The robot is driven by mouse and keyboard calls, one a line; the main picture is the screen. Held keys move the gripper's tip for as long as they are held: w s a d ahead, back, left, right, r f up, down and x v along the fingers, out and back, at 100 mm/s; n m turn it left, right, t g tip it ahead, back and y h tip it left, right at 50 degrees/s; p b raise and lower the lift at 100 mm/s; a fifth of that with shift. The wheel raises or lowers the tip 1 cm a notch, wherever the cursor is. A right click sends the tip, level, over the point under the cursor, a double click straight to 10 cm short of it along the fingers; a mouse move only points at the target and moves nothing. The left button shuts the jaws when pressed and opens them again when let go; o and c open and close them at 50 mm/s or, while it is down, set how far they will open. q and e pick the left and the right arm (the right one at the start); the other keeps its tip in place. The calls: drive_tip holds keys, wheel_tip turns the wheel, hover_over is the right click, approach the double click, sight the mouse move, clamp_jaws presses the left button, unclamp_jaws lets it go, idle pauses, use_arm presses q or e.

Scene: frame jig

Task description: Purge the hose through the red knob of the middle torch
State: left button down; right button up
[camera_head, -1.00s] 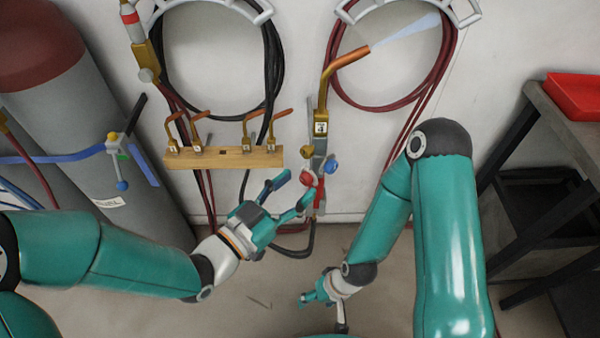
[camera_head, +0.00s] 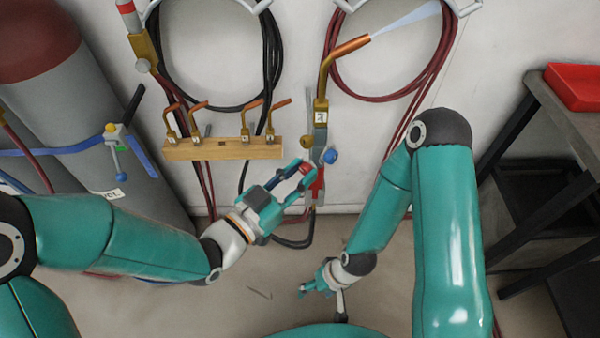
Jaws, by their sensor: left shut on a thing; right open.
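The middle torch (camera_head: 320,118) hangs upright on the wall, with a brass body and a copper tip pointing up to the right. A pale bluish-white jet (camera_head: 405,25) streams from the tip. Its red knob (camera_head: 305,168) is on the left side of the valve body and its blue knob (camera_head: 331,156) on the right. My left gripper (camera_head: 304,173) is shut on the red knob, and its fingers partly hide it. My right gripper (camera_head: 317,284) is open and empty, low and well away from the torch.
A wooden rack (camera_head: 222,148) with several brass tips is left of the torch. Another torch (camera_head: 142,48) hangs at upper left. Coiled hoses (camera_head: 272,65) hang behind. Gas cylinders (camera_head: 75,115) stand left. A dark cart (camera_head: 545,130) with a red tray (camera_head: 577,85) stands right.

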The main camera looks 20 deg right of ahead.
use_arm(q)
drive_tip(key=shift+a+f+b, duration=0.1)
drive_tip(key=shift+f+b, duration=0.05)
drive_tip(key=shift+b, duration=0.35)
drive_tip(key=m+b, duration=1.1)
drive_tip(key=b, duration=0.8)
drive_tip(key=shift+s+f, duration=0.1)
drive_tip(key=shift+f, duration=0.05)
drive_tip(key=shift+m+b, duration=1.25)
drive_tip(key=shift+m, duration=0.05)
drive_tip(key=c, duration=0.9)
unclamp_jaws()
drive_tip(key=shift+r, duration=0.2)
drive_tip(key=v, duration=1.2)
drive_tip(key=shift+f, duration=0.25)
